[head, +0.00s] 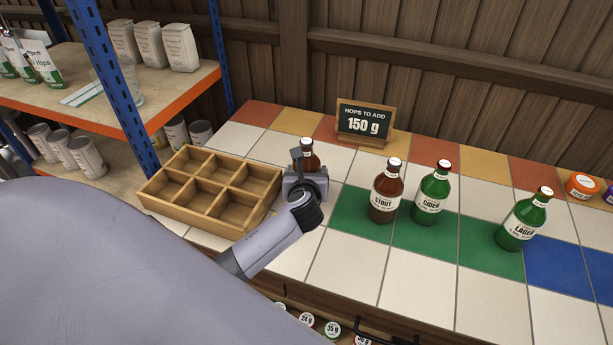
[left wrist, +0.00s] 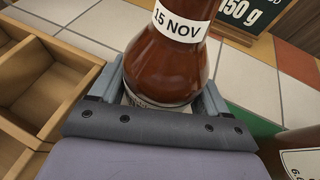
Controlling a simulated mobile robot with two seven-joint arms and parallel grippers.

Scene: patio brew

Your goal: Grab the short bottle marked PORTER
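A brown bottle with a white cap (head: 309,154) stands on the tiled counter, just right of the wooden crate. In the left wrist view the same bottle (left wrist: 166,65) has a neck band reading "15 NOV". Its body label is mostly hidden, so I cannot read PORTER on it. My left gripper (head: 306,176) is at this bottle, with one finger on each side of it. In the left wrist view the fingers (left wrist: 162,95) lie close against the bottle's sides; I cannot tell whether they press on it. My right gripper is not in view.
The wooden crate (head: 239,220) has empty compartments. A brown STOUT bottle (head: 384,198), green CIDER bottle (head: 430,197) and green LAGER bottle (head: 523,222) stand to the right. A "150 g" sign (head: 364,123) stands behind. A shelf rack (head: 180,88) is at left.

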